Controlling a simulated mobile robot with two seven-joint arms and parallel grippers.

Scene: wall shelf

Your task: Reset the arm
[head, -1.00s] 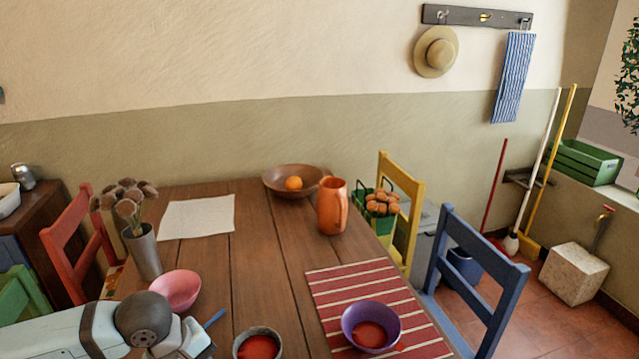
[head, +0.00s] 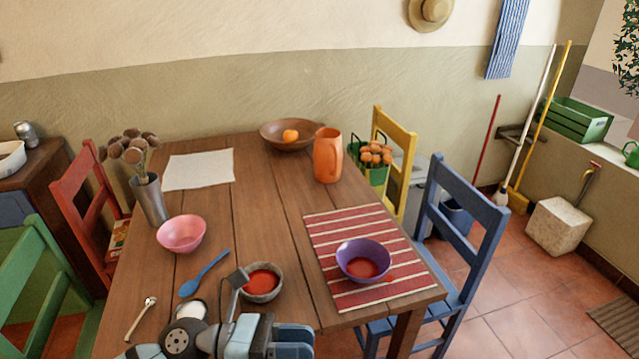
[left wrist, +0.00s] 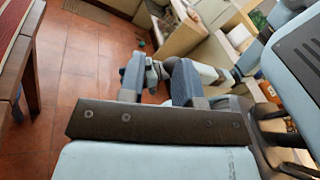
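My left arm comes in at the bottom of the head view. My left gripper (head: 262,335) is at the lower edge, in front of the grey bowl (head: 262,298) and partly cut off. A dark bracket on it overlaps the bowl's left rim in the picture; I cannot tell whether they touch. In the left wrist view, the two fingers of the left gripper (left wrist: 158,75) stand apart with nothing held between them. My right gripper is not clearly in view.
The wooden table (head: 225,215) holds a blue spoon (head: 205,273), pink bowl (head: 181,234), purple bowl (head: 363,262) on a striped mat (head: 335,225), orange pitcher (head: 327,156) and metal vase (head: 150,200). Chairs surround it, including a blue one (head: 465,215). The table's middle is clear.

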